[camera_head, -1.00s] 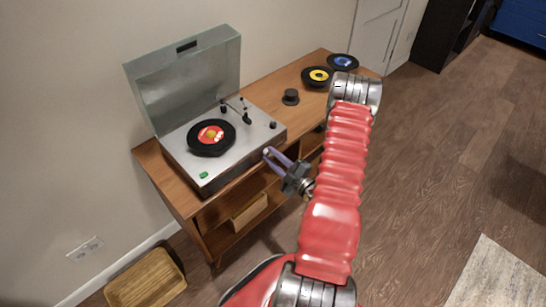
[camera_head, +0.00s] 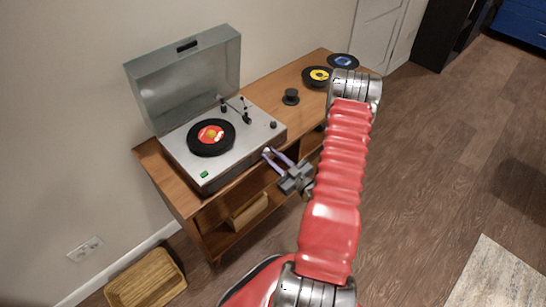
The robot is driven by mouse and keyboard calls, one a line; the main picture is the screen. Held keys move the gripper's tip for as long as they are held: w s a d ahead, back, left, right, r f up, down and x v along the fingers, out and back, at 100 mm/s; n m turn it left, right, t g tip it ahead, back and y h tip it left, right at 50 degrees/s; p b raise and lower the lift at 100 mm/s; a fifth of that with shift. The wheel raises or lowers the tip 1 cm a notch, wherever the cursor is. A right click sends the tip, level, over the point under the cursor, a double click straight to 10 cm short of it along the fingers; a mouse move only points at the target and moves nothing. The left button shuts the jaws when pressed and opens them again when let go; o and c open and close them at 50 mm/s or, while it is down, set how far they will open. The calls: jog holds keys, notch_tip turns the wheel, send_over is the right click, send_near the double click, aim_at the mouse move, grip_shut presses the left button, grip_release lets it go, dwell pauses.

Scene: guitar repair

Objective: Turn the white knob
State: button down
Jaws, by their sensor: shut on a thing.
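The turntable (camera_head: 185,165) stands on the wooden cabinet with its lid raised. The white knob (camera_head: 267,150) shows as a small pale spot on the turntable's front side, near its right corner. My gripper (camera_head: 269,154) reaches it from the front right, its two purple fingers on either side of the knob and shut on it. The fingers hide most of the knob, so its angle cannot be read. A black record with a red label (camera_head: 211,134) lies on the platter.
A black spool-like object (camera_head: 291,97) and two records (camera_head: 317,76) (camera_head: 343,62) lie on the cabinet top (camera_head: 262,92) behind. A wooden tray (camera_head: 147,281) is on the floor at left. Open floor lies to the right.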

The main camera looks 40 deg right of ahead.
jog(key=shift+f, duration=0.1)
dwell(0.3)
jog(key=c, duration=1.5)
grip_release()
jog(key=shift+c, duration=0.2)
jog(key=shift+s, duration=0.1)
jog(key=s, duration=1.3)
jog(key=shift+s+a, duration=0.15)
jog(key=shift+s, duration=0.15)
